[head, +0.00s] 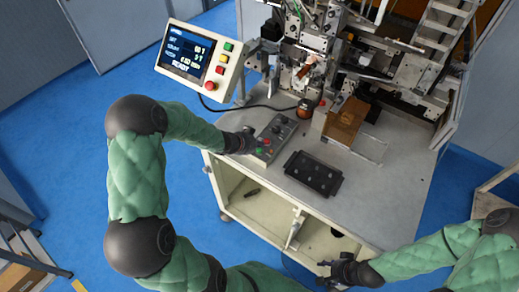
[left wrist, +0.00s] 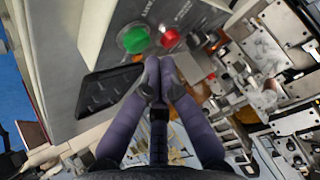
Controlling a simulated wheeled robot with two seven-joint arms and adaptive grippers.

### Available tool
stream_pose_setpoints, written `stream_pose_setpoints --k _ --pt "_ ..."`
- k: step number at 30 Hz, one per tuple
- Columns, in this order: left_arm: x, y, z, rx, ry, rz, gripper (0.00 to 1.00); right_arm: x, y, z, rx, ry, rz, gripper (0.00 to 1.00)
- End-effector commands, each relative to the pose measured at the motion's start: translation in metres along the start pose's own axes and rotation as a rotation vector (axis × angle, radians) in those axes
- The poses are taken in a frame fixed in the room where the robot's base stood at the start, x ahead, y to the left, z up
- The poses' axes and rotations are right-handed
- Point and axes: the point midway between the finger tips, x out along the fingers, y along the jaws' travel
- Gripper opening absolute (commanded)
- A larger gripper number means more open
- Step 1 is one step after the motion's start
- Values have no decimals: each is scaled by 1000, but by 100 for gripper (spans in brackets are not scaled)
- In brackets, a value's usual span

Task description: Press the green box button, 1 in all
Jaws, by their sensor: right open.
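The grey button box (head: 275,137) stands on the table's left front. Its green button (left wrist: 134,39) and red button (left wrist: 170,37) show large in the left wrist view. In the head view the green button (head: 259,151) is small, at the box's near end. My left gripper (head: 248,140) is at that end of the box. In the left wrist view its fingertips (left wrist: 159,72) are together with nothing between them, pointing just below and between the two buttons. They look apart from the green button. My right gripper (head: 333,272) is open, low in front of the table.
A black tray (head: 313,174) lies right of the box. A brown block (head: 346,119) and the winder (head: 320,50) stand behind. The screen panel (head: 198,57) at the back left has its own coloured buttons. The table's right front (head: 385,205) is clear.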

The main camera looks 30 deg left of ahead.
Motion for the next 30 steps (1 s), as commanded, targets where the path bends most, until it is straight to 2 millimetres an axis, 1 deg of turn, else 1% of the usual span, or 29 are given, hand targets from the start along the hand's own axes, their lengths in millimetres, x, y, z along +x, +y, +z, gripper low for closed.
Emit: stream_pose_setpoints --k 14,23,30 --pt "0 0 0 0 0 0 0 0 0 0 0 0 0 56" --pt "6 3 6 0 0 0 0 6 2 0 0 0 0 56" --pt "6 2 6 0 0 0 0 6 2 0 0 0 0 56"
